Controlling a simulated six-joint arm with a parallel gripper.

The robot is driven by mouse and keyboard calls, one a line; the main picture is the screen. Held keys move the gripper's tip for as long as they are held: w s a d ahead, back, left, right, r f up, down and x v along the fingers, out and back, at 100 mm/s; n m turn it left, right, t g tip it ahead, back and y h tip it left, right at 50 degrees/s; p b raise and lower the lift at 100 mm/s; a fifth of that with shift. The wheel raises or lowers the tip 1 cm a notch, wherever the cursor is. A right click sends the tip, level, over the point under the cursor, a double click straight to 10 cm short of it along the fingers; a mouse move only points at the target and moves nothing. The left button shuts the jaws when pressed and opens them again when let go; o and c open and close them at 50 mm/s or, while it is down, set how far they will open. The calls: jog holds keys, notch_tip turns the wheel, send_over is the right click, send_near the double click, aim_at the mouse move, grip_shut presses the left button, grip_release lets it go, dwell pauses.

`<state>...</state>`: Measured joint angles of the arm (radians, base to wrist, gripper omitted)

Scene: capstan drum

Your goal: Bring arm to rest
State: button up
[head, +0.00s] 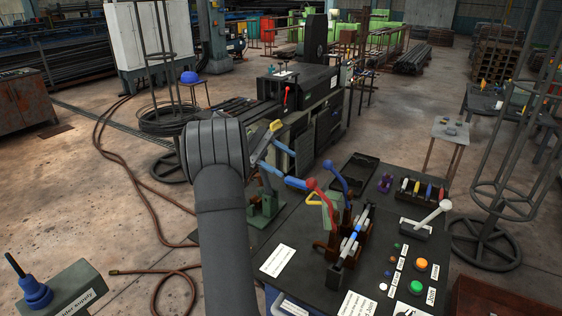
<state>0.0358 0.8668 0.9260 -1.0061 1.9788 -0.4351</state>
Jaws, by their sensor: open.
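My grey arm (222,235) rises from the bottom of the head view to a thick ridged joint (214,150) left of centre. The part beyond that joint is hidden or cannot be told from the machinery behind. I cannot make out my gripper's jaws or anything held in them. Just right of the joint is a yellow-ended piece (276,125) with small grey and blue parts below it. A blue bar (290,182) lies near a red lever (322,195) and a blue-knobbed lever (337,178).
A dark bench (290,232) at right carries levers, a white-handled lever (434,213), an orange button (421,264) and a green button (416,287). A wire-frame stand (500,195) stands at far right. A brown hose (100,150) crosses the open floor at left.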

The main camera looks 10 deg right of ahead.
aim_at(315, 180)
jog(key=x, duration=1.2)
jog(key=shift+s+f, duration=0.1)
jog(key=v, duration=1.2)
jog(key=x, duration=1.1)
jog(key=shift+s+d+f, duration=0.1)
jog(key=shift+s+d, duration=0.1)
jog(key=shift+s+d+r, duration=0.25)
jog(key=shift+s+d, duration=0.35)
jog(key=shift+d, duration=0.05)
jog(key=shift+s+d+r, duration=0.25)
jog(key=shift+s+d, duration=0.4)
